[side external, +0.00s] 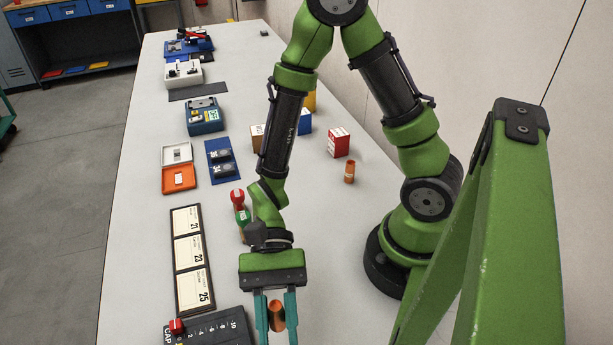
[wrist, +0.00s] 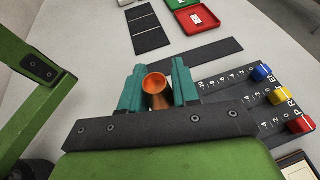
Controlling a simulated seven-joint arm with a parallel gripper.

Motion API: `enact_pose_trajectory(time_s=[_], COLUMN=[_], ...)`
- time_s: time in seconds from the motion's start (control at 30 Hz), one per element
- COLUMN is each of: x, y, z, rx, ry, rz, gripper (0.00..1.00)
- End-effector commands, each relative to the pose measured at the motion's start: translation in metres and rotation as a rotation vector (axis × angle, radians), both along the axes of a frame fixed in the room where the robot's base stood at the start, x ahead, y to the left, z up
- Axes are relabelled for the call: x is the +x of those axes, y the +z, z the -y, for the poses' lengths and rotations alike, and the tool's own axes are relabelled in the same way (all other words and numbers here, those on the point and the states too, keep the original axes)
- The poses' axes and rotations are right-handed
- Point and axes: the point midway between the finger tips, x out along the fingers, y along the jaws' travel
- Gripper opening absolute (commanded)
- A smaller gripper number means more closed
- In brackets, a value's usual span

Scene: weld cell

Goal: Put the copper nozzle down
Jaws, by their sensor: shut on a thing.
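The copper nozzle (side external: 276,315) is a short copper-coloured tube. My gripper (side external: 276,312) has its teal fingers shut on it, near the front of the table in the side external view. In the wrist view the nozzle (wrist: 155,84) sits between the two teal fingers of my gripper (wrist: 157,88), with its open round end showing. I cannot tell from these frames how far it is above the table.
A black board (side external: 213,331) with printed scales and coloured knobs lies beside the gripper; it also shows in the wrist view (wrist: 240,88). A panel with numbered cards (side external: 191,260) lies behind it. A red box (side external: 338,143) and an orange cylinder (side external: 349,172) stand farther back.

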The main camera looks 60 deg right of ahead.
Motion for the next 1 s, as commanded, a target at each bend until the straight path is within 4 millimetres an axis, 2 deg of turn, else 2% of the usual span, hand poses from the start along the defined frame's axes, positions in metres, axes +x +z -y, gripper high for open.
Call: enact_pose_trajectory(time_s=[0.1, 0.23, 0.37, 0.47, 0.57, 0.7, 0.8, 0.9, 1.0], x=[0.001, 0.011, 0.042, 0.078, 0.114, 0.154, 0.171, 0.181, 0.185], y=[0.012, 0.018, 0.016, 0.013, 0.009, 0.005, 0.003, 0.001, 0.0], z=[0.0, 0.006, 0.027, 0.056, 0.096, 0.161, 0.209, 0.251, 0.284], rx=[0.0, 0.0, -0.002, -0.002, -0.002, -0.002, -0.001, -0.001, 0.0], ry=[-0.001, -0.04, -0.171, -0.337, -0.529, -0.8, -0.979, -1.13, -1.241], rz=[0.004, -0.001, -0.001, -0.001, -0.001, -0.002, -0.001, -0.002, 0.0], gripper=[0.01, 0.01, 0.01, 0.01, 0.01, 0.01, 0.01, 0.01, 0.01])
